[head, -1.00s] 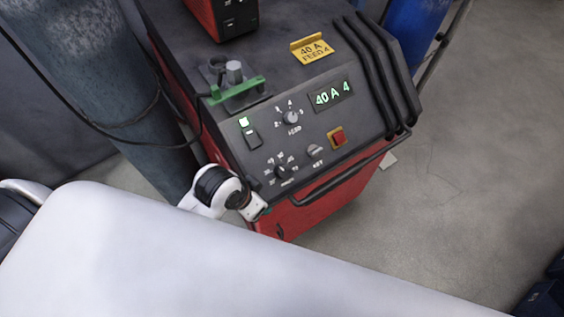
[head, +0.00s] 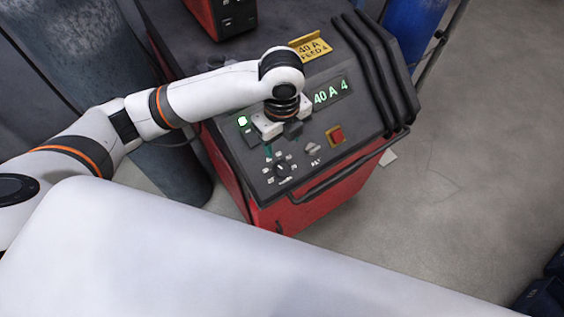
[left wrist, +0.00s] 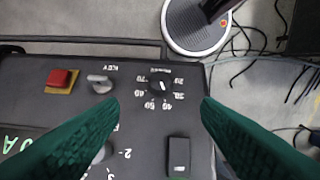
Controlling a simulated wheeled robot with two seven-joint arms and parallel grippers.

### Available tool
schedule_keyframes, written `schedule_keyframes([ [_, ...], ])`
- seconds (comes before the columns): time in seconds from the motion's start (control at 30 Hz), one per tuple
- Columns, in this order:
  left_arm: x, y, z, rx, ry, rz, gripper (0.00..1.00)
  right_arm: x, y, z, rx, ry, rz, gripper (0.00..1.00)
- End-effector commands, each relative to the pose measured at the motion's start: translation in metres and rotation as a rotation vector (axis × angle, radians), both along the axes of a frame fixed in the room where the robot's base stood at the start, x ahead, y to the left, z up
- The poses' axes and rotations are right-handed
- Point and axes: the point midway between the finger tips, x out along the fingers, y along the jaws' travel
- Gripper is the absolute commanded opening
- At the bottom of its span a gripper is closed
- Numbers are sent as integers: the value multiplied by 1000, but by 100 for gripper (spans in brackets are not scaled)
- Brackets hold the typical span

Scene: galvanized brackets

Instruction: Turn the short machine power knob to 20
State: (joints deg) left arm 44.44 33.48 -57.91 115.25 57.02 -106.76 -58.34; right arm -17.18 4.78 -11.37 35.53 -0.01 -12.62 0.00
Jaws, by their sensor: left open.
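The power knob (head: 283,171) is a small dark round knob low on the sloping front panel of the machine (head: 330,170), ringed by white numbers. In the left wrist view the knob (left wrist: 162,84) sits just beyond and between my fingertips, with 20, 40, 50 and 70 legible around it. The display (head: 332,93) shows 40 A 4. My left gripper (head: 280,141) is over the panel, above the knob in the head view. Its green fingers (left wrist: 160,103) are wide apart and empty. My right gripper is out of view.
The key knob (head: 313,149) and a red square button (head: 337,135) lie right of the power knob. A black rocker switch (left wrist: 179,155) is close by. A black handle bar (head: 335,185) runs along the panel's front edge. A gas cylinder (head: 90,60) stands left.

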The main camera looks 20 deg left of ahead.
Motion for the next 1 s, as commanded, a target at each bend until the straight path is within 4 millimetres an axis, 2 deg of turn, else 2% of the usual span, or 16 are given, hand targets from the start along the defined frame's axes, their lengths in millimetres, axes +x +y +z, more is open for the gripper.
schedule_keyframes([
  [0.17,-1,1,-21,5,7,-2,58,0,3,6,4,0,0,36],
  [0.4,-1,1,-69,3,5,0,58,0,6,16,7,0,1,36],
  [0.6,0,0,-102,2,3,0,58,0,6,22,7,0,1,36],
  [0.8,0,0,-116,1,-1,-1,58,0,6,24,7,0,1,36],
  [1.0,0,0,-117,0,-1,-1,58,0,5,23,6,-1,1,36],
])
